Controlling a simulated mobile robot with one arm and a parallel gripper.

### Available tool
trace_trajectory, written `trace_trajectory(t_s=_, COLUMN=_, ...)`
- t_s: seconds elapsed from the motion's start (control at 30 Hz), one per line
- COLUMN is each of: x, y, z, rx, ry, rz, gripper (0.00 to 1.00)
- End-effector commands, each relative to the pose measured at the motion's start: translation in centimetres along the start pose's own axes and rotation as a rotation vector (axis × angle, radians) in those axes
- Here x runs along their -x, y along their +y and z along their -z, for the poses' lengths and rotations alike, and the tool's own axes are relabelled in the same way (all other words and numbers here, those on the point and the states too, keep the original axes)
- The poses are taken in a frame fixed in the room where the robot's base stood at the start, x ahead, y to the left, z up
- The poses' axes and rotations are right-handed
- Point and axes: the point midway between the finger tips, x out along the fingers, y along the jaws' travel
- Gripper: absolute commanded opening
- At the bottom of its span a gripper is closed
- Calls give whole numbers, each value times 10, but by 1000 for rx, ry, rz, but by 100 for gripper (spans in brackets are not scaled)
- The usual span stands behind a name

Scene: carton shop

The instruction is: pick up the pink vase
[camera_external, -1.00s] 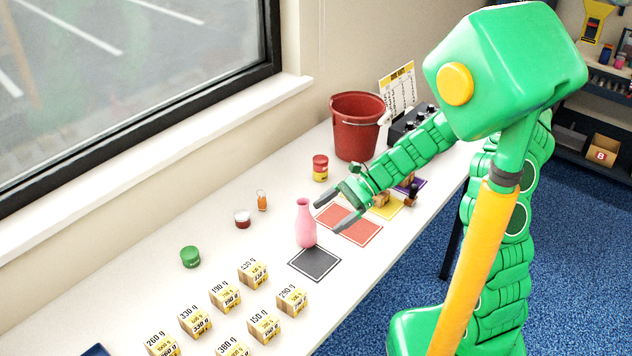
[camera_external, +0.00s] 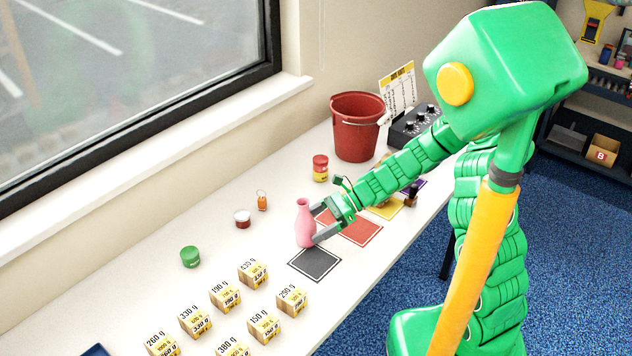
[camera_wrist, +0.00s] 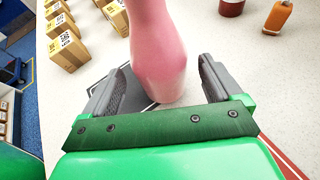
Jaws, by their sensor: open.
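The pink vase (camera_external: 305,226) stands upright on the white table, at the far left corner of the black square mat (camera_external: 315,262). My gripper (camera_external: 317,225) is low at the vase's right side, with its fingers reaching around it. In the wrist view the vase (camera_wrist: 157,60) stands between the two dark fingers of my gripper (camera_wrist: 160,88). The jaws are open, with a gap showing beside the vase on each side. The vase's top is outside the wrist view.
Several labelled weight boxes (camera_external: 253,273) stand at the front left. A green jar (camera_external: 190,257), a small red-brown jar (camera_external: 242,219) and an orange bottle (camera_external: 262,201) stand left of the vase. A red bucket (camera_external: 357,128) is at the back, with red and yellow mats right of the vase.

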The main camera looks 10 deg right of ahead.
Motion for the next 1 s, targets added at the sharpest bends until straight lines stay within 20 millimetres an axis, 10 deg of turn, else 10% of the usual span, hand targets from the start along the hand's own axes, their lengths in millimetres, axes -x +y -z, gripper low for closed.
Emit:
trace_trajectory(t_s=0.83, x=-49, y=-2, z=-3, rx=1, ry=1, rz=2, gripper=92)
trace_trajectory(t_s=1.0, x=-48, y=-2, z=-3, rx=1, ry=1, rz=2, gripper=69)
